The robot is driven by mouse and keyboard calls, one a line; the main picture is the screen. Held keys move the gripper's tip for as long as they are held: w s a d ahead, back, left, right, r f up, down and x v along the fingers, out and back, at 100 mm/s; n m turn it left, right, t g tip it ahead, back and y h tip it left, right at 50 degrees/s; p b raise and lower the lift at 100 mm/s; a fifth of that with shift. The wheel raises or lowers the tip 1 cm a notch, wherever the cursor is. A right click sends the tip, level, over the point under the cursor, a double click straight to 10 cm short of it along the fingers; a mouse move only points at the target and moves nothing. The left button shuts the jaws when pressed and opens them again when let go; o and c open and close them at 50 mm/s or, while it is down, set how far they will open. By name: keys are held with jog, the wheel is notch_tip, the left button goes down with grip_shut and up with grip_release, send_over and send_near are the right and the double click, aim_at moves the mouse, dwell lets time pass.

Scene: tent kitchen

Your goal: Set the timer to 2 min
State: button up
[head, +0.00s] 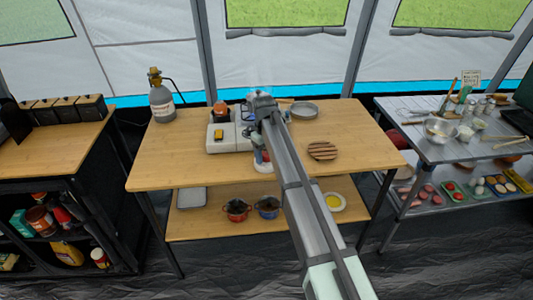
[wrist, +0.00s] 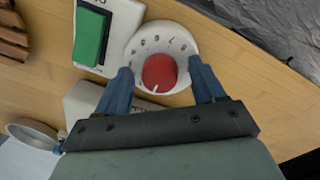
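The timer (wrist: 135,52) is a round white dial with dark numbers and a red knob (wrist: 159,70) in the middle, seen in the wrist view. A short white mark shows at the knob's lower edge, toward my gripper; the number beside it cannot be read. My gripper (wrist: 162,74) has its two blue fingers apart, one on each side of the dial, with a gap to the red knob on both sides.
A green switch (wrist: 89,38) on a white housing sits beside the dial. White appliances (head: 228,138) stand on the wooden table (head: 170,155). A gas bottle (head: 162,103), a grey pan (head: 304,109) and a striped round board (head: 322,150) are around. The table's front left is clear.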

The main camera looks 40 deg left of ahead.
jog(key=c, duration=1)
jog(key=shift+c, duration=0.2)
jog(key=shift+m, duration=0.3)
jog(key=m, duration=0.4)
jog(key=shift+m, duration=0.3)
jog(key=shift+a+m, duration=0.15)
jog(key=shift+m, duration=2.35)
jog(key=o, duration=1.1)
jog(key=shift+c, duration=0.2)
jog(key=shift+r, duration=0.1)
